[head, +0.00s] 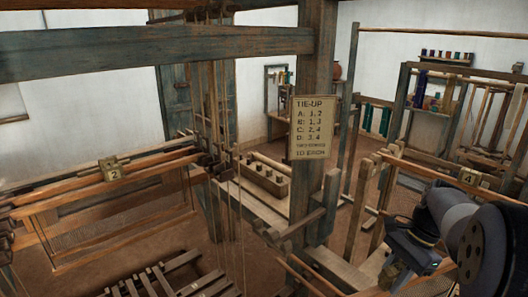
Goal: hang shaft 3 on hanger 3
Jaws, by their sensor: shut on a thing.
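My gripper (408,262) is at the lower right, its fingers pointing down and partly hidden by my own wrist. It is shut on a thin wooden bar (432,277) low in the picture; no number shows on this bar, so I cannot tell which shaft it is. A wooden shaft with a plate marked 2 (114,170) hangs level at the left, with its heddles below. A plate marked 4 (467,178) sits on a wooden bar at the right, behind my arm. I cannot make out a plate marked 3 or hanger 3.
A thick post (315,120) with a tie-up card (313,127) stands in the middle. A heavy beam (150,52) crosses above. Cords (214,110) hang left of the post. Slatted treadles (170,283) lie low at the left. A box (264,180) stands behind.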

